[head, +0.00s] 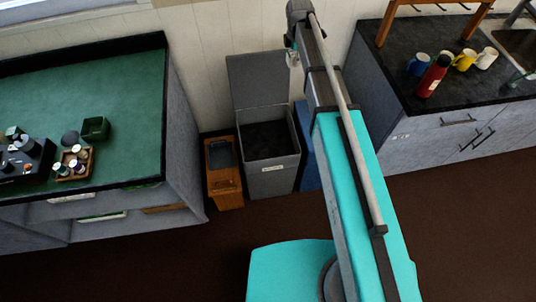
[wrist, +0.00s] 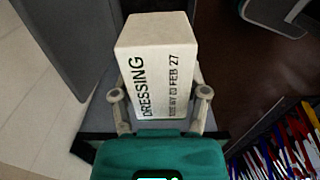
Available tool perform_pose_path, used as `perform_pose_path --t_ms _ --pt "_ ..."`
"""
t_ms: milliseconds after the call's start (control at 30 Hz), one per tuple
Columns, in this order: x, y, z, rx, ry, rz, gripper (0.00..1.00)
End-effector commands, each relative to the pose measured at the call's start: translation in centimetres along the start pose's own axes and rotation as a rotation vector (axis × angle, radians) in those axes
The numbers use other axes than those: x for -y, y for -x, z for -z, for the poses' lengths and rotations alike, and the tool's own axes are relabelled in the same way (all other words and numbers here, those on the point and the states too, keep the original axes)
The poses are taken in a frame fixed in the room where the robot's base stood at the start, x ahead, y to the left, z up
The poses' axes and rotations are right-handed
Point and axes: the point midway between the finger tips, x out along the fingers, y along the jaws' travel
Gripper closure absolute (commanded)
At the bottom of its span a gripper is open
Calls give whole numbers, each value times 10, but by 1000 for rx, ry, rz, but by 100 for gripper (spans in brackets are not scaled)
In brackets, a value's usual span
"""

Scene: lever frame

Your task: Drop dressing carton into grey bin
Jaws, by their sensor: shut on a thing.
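The dressing carton (wrist: 150,70) is a white box with black print, "DRESSING" and a "FEB 27" date, filling the middle of the wrist view. My gripper (wrist: 160,93) is shut on it, one finger on each side. In the head view my gripper (head: 292,58) is small at the arm's far end, high near the bins; the carton cannot be made out there. The grey bin (head: 270,180) stands on the floor against the wall, its lid (head: 258,80) raised and its inside dark. Whether the carton is directly over its opening I cannot tell.
An orange-brown bin (head: 225,188) stands left of the grey bin. A blue bin (head: 306,150) stands right of it, partly behind my arm. A green-topped counter (head: 90,85) is at left. A dark counter with mugs and a red flask (head: 433,76) is at right.

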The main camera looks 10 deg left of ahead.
Motion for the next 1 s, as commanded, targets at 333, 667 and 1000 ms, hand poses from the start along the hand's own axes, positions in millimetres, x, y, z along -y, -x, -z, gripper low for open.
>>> perform_pose_path --t_ms 333,667,1000 --pt "-5 -67 12 0 -4 0 81" --pt "-10 -122 24 0 -7 0 81" --pt "-14 -178 36 0 -11 0 81"
